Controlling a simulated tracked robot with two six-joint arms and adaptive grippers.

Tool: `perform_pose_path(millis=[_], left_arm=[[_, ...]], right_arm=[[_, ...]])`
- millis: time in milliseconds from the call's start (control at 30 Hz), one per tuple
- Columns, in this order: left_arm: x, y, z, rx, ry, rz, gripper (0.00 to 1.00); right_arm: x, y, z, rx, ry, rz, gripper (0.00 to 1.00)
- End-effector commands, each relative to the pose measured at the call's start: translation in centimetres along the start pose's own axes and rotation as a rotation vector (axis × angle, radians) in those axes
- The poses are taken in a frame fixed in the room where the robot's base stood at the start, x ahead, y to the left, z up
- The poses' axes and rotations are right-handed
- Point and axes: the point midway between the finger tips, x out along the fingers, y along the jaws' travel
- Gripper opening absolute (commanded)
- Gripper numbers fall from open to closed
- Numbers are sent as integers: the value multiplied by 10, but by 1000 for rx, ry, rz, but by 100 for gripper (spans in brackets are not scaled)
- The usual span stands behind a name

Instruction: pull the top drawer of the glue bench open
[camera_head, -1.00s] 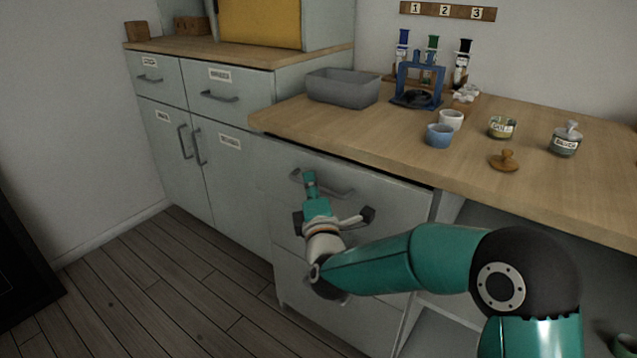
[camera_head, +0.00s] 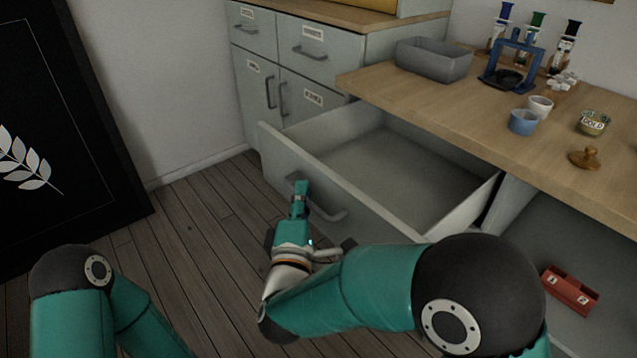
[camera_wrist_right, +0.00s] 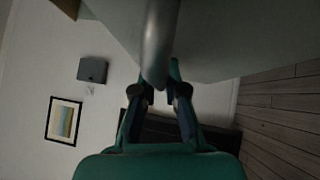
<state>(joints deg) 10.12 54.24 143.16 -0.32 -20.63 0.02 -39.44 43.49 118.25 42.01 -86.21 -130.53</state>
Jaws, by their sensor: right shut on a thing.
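The top drawer (camera_head: 270,160) of the glue bench (camera_head: 480,110) stands well out from under the wooden top, and its inside looks empty. Its grey bar handle (camera_head: 328,211) is on the front panel. My right gripper (camera_head: 299,190) is at the left part of this handle, shut on it. In the right wrist view the handle (camera_wrist_right: 160,45) runs down between the two fingers (camera_wrist_right: 160,85). My left arm shows at the lower left, but its gripper is out of view.
A grey bin (camera_head: 434,60), a blue stand (camera_head: 511,62), cups (camera_head: 522,122) and a gold jar (camera_head: 593,122) stand on the bench top. A cabinet (camera_head: 300,60) stands behind. A red box (camera_head: 570,290) lies under the bench at right.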

Motion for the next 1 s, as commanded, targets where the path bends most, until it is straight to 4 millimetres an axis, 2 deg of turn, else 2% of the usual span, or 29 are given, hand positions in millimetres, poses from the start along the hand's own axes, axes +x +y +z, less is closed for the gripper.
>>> perform_pose_path(millis=[33, 367, 400, 533, 867, 1000], left_arm=[[0, 0, 0, 0, 0, 0, 40], [0, 0, 0, 0, 0, 0, 40], [0, 0, 0, 0, 0, 0, 40], [0, 0, 0, 0, 0, 0, 40], [-1, 0, 0, 0, 0, 0, 40], [-1, 0, 0, 0, 0, 0, 40]], right_arm=[[-2, -5, -1, -7, 1, -13, 0], [-3, -6, -1, -6, -2, -15, 0], [-3, -6, -1, -6, -2, -15, 16], [-2, -5, -2, -5, 0, -12, 37], [-2, 0, -2, -1, 0, -5, 37], [0, 12, -1, 2, 0, -1, 37]])
